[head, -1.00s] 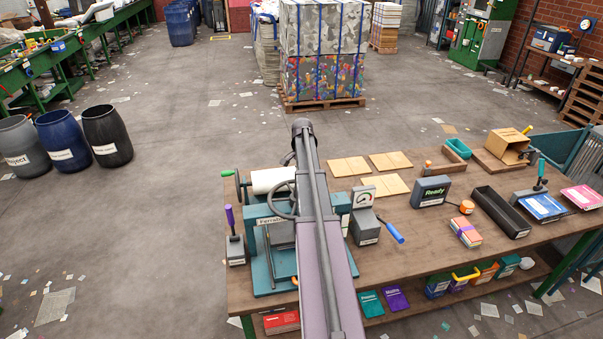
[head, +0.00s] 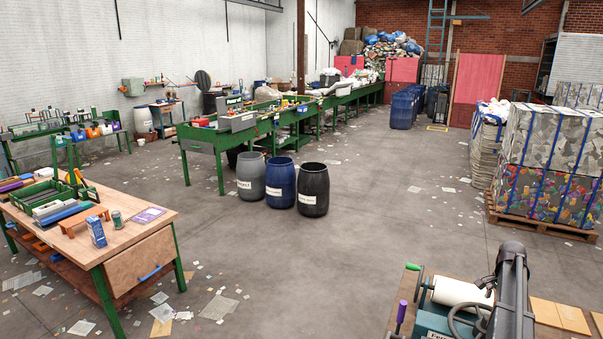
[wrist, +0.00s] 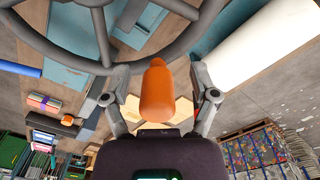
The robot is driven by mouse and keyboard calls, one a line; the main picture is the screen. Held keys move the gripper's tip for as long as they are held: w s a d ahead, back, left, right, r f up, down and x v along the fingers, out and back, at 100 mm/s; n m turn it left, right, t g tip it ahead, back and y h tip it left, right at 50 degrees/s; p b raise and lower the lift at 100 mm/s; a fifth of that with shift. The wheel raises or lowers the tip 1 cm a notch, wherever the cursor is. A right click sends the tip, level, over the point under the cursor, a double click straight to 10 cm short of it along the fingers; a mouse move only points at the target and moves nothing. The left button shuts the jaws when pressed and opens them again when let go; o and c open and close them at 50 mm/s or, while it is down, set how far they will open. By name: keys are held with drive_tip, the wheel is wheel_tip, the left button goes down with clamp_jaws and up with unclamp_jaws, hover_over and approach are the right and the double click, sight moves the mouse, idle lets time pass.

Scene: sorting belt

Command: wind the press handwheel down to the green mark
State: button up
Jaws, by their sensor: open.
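The press handwheel is a grey spoked ring (wrist: 82,62) across the upper left of the wrist view. An orange handle knob (wrist: 157,92) stands at its rim, between the fingers of my gripper (wrist: 158,100). The fingers are open, one on each side of the knob, with gaps visible on both sides. In the head view part of the handwheel (head: 458,318) shows at the bottom right, beside my arm, on the teal press (head: 432,322). I cannot see the green mark.
A white roll (head: 461,292) and a purple-handled lever (head: 400,317) are close to the press. At left stands a wooden workbench (head: 150,232) with tools. Several barrels (head: 313,190) and a strapped bale pallet (head: 540,222) stand beyond. The floor between is open.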

drive_tip(key=a+n, duration=0.1)
drive_tip(key=a, duration=0.3)
drive_tip(key=w+a+n, duration=0.1)
drive_tip(key=a, duration=0.4)
drive_tip(key=a+n, duration=0.1)
drive_tip(key=a, duration=0.4)
drive_tip(key=shift+w+a+n, duration=0.1)
drive_tip(key=shift+w+n, duration=0.05)
drive_tip(key=shift+n, duration=0.25)
drive_tip(key=s+a+n, duration=0.4)
drive_tip(key=a, duration=0.8)
drive_tip(key=s+a+n, duration=0.3)
drive_tip(key=a+n, duration=0.1)
drive_tip(key=a, duration=0.8)
drive_tip(key=s+a+n, duration=0.4)
drive_tip(key=a+n, duration=0.1)
drive_tip(key=a, duration=0.7)
wheel_tip(320, 180, down, 9)
drive_tip(key=s+b, duration=0.2)
drive_tip(key=b, duration=0.6)
drive_tip(key=shift+s+a+b, duration=0.15)
drive_tip(key=shift+s+b, duration=0.25)
drive_tip(key=shift+r, duration=0.15)
drive_tip(key=shift+c, duration=1.3)
